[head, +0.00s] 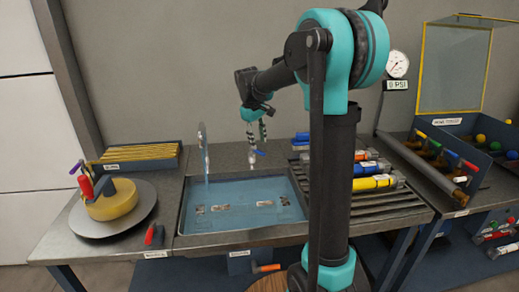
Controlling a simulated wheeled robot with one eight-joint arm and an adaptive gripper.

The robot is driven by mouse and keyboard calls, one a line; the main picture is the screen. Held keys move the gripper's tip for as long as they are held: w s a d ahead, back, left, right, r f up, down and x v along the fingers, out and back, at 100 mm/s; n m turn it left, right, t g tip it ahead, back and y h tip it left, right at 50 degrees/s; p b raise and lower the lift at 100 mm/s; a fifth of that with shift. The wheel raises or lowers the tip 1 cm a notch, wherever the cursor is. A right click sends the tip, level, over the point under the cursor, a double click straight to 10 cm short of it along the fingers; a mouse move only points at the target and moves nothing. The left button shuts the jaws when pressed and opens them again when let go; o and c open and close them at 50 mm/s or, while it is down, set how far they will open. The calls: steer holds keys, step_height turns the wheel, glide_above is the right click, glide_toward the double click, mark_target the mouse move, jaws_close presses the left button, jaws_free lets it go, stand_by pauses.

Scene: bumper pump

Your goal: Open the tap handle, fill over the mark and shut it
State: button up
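A curved metal tap (202,140) stands at the back left of a sunken basin (182,205). A pale stream (206,165) runs from it into the basin. Blue water (235,190) covers the basin floor, with several small pale plates or labels showing in it. A small handle with a blue end (261,153) sits at the basin's back edge, right of the tap. My gripper (257,141) points down just above this handle. Two dark fingers show, but their grip and any contact are too small to tell. I cannot make out which marking is the fill mark.
A rack of coloured cylinders (372,183) lies to the right, partly behind my arm. A pressure gauge (397,64) hangs on the wall. A ball bin (480,130) is far right.

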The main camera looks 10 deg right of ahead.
mark_target(260, 152)
steer(key=shift+w+d+f, duration=0.15)
steer(key=shift+d+f, duration=0.05)
steer(key=shift+f, duration=0.95)
steer(key=shift+w+d+f, duration=0.1)
steer(key=shift+d+f, duration=0.05)
steer(key=shift+f, duration=0.95)
jaws_close()
